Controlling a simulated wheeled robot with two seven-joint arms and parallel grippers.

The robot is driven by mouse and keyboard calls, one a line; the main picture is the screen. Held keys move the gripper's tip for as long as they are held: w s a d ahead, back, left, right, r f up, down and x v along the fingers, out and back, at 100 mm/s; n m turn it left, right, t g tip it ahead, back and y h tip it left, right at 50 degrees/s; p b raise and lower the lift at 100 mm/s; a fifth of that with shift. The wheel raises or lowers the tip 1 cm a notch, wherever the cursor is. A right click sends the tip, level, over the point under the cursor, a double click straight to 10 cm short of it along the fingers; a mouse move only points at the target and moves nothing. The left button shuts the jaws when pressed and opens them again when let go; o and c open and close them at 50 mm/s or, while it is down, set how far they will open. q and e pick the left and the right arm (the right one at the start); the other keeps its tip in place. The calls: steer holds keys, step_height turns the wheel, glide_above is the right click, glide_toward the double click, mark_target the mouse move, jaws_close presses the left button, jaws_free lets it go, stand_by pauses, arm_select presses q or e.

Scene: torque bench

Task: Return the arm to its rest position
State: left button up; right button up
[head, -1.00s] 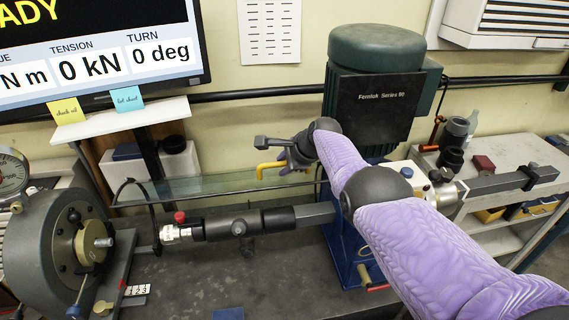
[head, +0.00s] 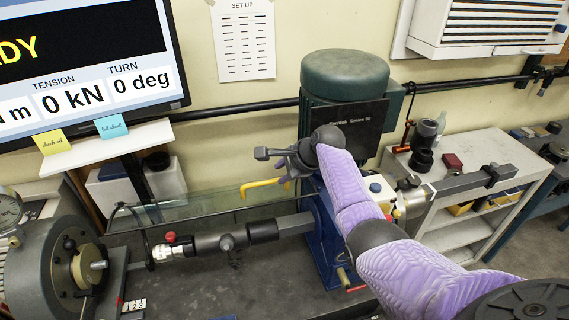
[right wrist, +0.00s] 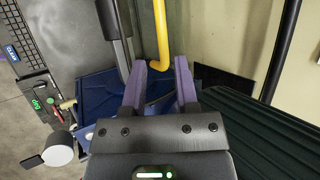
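My right arm (head: 355,195), in a purple sleeve, reaches in from the lower right of the head view. Its dark right gripper (head: 270,156) is raised above the bench, pointing left in front of the green machine. In the right wrist view the two fingers of the right gripper (right wrist: 160,68) stand apart with no object clasped. A yellow bent bar (head: 262,185) is just below the gripper in the head view. In the right wrist view the yellow bar (right wrist: 161,30) runs down toward the fingertip gap; contact cannot be told. My left gripper is not in view.
The green machine (head: 345,75) stands behind the arm. A clear guard (head: 195,200) and a dark shaft tool (head: 235,237) span the bench. A round test head (head: 45,265) is at left. A grey side shelf (head: 490,150) stands right, and a screen (head: 90,60) hangs upper left.

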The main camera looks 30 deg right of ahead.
steer(key=shift+s+r, duration=0.2)
steer(key=shift+r, duration=0.05)
